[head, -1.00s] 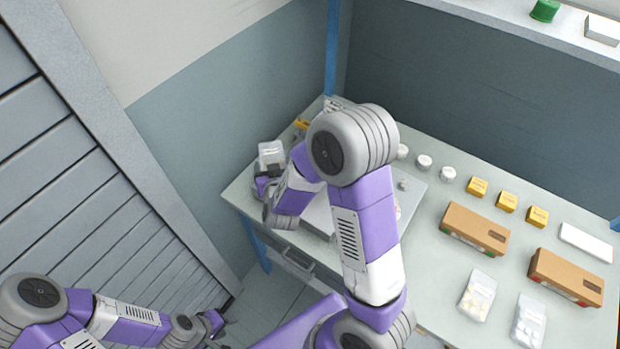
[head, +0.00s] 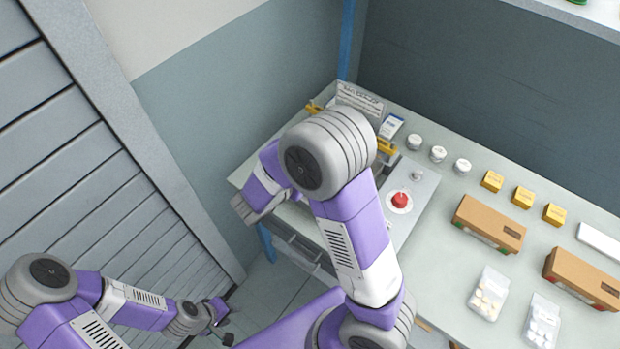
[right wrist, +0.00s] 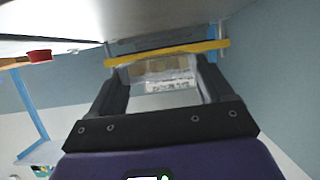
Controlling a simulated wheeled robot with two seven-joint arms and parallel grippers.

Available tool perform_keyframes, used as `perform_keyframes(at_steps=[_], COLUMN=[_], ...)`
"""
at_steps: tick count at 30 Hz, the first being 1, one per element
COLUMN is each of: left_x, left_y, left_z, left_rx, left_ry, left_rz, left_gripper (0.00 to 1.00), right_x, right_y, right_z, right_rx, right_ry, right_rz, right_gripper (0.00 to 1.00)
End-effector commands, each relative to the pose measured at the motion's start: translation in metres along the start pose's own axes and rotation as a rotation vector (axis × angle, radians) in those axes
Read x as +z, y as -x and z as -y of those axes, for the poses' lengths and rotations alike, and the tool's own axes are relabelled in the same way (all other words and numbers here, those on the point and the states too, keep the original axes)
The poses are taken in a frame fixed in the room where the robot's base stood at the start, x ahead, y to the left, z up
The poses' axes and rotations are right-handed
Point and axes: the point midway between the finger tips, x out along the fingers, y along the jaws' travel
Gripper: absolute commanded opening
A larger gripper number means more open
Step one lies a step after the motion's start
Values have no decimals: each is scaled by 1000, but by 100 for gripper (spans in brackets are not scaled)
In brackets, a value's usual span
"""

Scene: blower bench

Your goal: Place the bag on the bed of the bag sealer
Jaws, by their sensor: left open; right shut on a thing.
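The bag (right wrist: 152,72), clear with pale contents and a printed label, is between the fingers of my right gripper (right wrist: 162,80) in the right wrist view. The gripper is shut on it. A yellow bar (right wrist: 170,52) of the sealer crosses just beyond the bag; I cannot tell whether they touch. In the head view my right arm hides the bag, the right gripper's fingers and much of the bed. The bag sealer (head: 421,186) is grey, with yellow parts and a red button (head: 400,200). My left gripper (head: 219,317) is open and empty, away from the bench.
A bag sealer sign (head: 360,101) and a small white and blue box (head: 390,127) stand behind the sealer. White jars (head: 438,154), yellow boxes (head: 523,197), brown cartons (head: 490,222) and two filled bags (head: 489,293) stand or lie to the right.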

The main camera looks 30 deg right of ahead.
Motion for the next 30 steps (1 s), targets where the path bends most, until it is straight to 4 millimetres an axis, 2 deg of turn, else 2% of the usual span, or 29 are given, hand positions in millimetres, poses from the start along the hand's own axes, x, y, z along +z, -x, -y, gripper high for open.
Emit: perform_keyframes(at_steps=[1, 7, 12, 24, 25, 28, 30], left_x=[0, 0, -1, -1, -1, -1, -1], left_y=[-4, -9, -19, -19, -19, -19, -19], left_z=[2, 4, 7, 7, 7, 7, 7], left_rx=[0, 0, 0, 0, 0, 0, 0], left_ry=[0, 0, 0, 0, 0, 0, 0], left_rz=[0, 0, 0, 0, 0, 0, 0], left_gripper=[43, 43, 43, 43, 43, 43, 43], right_x=[7, 21, 44, 48, 47, 47, 47], right_y=[-3, -9, -18, -20, -20, -20, -20], right_z=[0, 0, 0, 0, 0, 0, 0], right_rx=[0, -2, -1, -2, -2, -2, -2], right_ry=[2, 3, 2, 1, 0, 0, 0], right_rz=[-1, 0, 0, 0, 1, 1, 1], right_gripper=[48, 48, 48, 48, 85, 100, 100])
